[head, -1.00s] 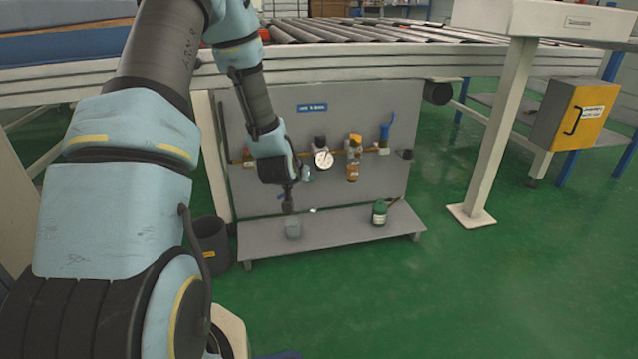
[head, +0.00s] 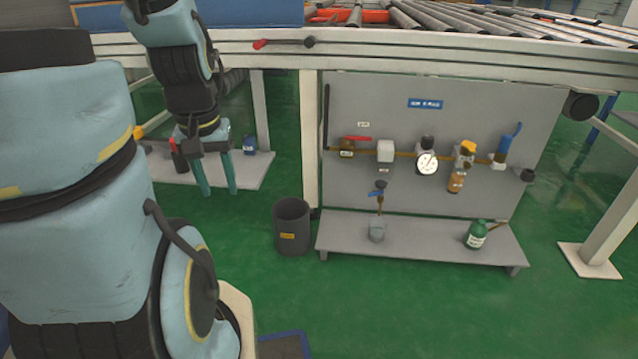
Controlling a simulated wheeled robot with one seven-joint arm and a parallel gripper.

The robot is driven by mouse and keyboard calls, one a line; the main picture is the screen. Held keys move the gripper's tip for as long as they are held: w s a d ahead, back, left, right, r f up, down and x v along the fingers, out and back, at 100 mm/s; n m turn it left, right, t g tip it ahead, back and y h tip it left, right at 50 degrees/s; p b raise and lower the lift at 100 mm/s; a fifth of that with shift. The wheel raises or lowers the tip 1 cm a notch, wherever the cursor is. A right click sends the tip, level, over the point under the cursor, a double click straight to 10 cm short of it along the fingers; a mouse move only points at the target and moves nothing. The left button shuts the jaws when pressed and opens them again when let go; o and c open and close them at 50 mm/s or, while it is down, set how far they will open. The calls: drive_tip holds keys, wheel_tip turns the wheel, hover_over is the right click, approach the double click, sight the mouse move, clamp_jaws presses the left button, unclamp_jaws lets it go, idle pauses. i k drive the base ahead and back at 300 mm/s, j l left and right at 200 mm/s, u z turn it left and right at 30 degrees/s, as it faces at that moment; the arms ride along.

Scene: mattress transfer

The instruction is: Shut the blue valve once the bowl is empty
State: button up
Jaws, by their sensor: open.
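My gripper (head: 219,192) hangs at the left, fingers down and apart, with nothing between them. It is well left of the grey panel. A small valve with a blue lever (head: 378,188) sits below a white unit (head: 385,151) on the panel's brass pipe; its lever looks roughly level. A grey cup (head: 377,234) stands under it on the low shelf. Another blue-handled valve (head: 512,136) is at the pipe's right end, its handle slanting up. I cannot tell which part is the bowl or see any liquid level.
A dark bin (head: 291,228) stands left of the shelf (head: 430,240). A green bottle (head: 476,235) is on the shelf. A red-handled valve (head: 355,139) and a gauge (head: 427,162) are on the pipe. The conveyor frame (head: 450,50) runs above.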

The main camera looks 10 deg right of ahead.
sight(381, 193)
drive_tip(key=l+u, duration=0.25)
drive_tip(key=u, duration=0.2)
drive_tip(key=l+u, duration=0.2)
drive_tip(key=u, duration=0.25)
drive_tip(key=l+u, duration=0.25)
drive_tip(key=u, duration=0.2)
drive_tip(key=k+l+u, duration=0.1)
drive_tip(key=u, duration=0.35)
drive_tip(key=k+l+u, duration=0.25)
drive_tip(key=k+l, duration=0.25)
drive_tip(key=l, duration=0.2)
drive_tip(key=k+l+u, duration=0.25)
drive_tip(key=k+l, duration=0.35)
